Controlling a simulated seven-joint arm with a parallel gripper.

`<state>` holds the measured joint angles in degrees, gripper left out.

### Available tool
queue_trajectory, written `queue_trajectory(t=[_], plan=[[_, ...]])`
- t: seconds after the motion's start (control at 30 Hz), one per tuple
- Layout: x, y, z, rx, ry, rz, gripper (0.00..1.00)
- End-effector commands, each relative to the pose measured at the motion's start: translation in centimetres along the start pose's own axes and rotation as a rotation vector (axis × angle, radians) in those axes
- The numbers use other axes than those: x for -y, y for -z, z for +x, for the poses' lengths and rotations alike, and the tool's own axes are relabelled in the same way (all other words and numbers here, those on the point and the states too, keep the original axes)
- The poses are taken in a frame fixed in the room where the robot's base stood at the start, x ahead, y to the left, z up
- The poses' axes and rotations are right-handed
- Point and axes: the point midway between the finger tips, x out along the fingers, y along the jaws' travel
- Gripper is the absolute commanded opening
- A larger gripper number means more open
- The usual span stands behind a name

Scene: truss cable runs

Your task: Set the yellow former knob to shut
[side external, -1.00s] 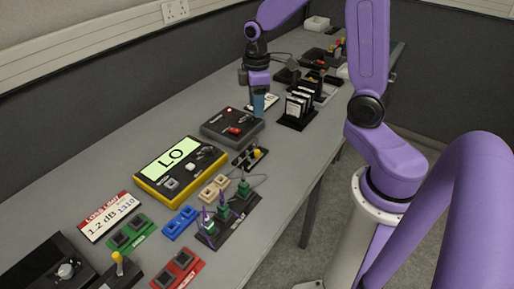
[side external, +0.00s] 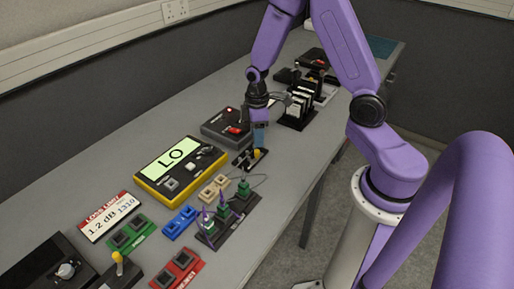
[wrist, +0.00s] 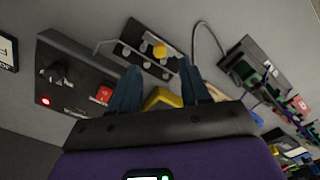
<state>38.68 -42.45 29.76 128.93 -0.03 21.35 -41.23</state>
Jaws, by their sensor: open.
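The yellow knob (side external: 257,153) sits on a small black plate with several pale pegs (side external: 241,160), beside the dark grey box. In the wrist view my gripper (wrist: 160,66) is open, with nothing between the fingers. Whether it touches the knob I cannot tell.
A dark grey box with a red button (side external: 232,127) stands just behind the plate. A yellow meter reading LO (side external: 180,170) is to the left. Green connectors on a black stand (side external: 226,215) are in front, with a thin cable near. Another yellow-tipped lever (side external: 118,258) stands at front left.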

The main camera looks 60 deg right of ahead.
Motion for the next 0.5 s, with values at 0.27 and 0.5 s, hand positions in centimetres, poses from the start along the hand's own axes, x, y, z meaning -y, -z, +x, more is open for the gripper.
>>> queue_trajectory(t=[0.27, 0.5], plan=[[0.0, -0.1, 3.8, 0.002, 0.002, 0.000, 0.46], [0.0, 0.0, 5.6, 0.001, 0.000, 0.000, 0.46]])
